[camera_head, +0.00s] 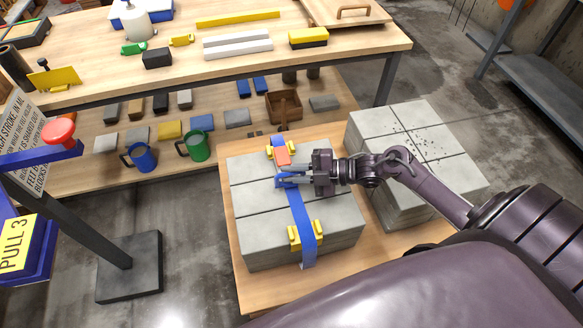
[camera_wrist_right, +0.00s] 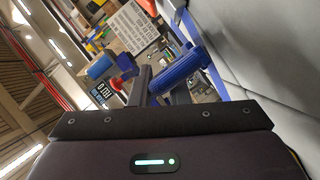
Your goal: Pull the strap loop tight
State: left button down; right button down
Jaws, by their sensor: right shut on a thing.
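A blue strap (camera_head: 302,213) runs over a stack of grey concrete blocks (camera_head: 258,203) on a wooden board. Yellow corner pieces (camera_head: 317,236) sit under the strap at the block edges. An orange-red piece (camera_head: 282,156) lies on the strap near the far edge. My right gripper (camera_head: 284,179) reaches in from the right above the stack, shut on the blue strap loop (camera_head: 287,182). The loop is partly hidden by the fingers. In the right wrist view, blue strap (camera_wrist_right: 207,55) shows beside the fingers. My left gripper is not in view.
A second block stack (camera_head: 420,150) stands close at right, under my arm. A workbench (camera_head: 225,62) with tools and a lower shelf lies beyond.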

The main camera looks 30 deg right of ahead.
jog(key=s+p, duration=0.1)
jog(key=s, duration=0.1)
jog(key=s+a+p, duration=0.1)
jog(key=s, duration=0.1)
jog(key=s+a+p, duration=0.1)
jog(key=s, duration=0.2)
jog(key=shift+r, duration=0.15)
jog(key=shift+s, duration=0.4)
jog(key=c, duration=1.5)
grip_release()
jog(key=shift+o, duration=0.2)
jog(key=v, duration=0.8)
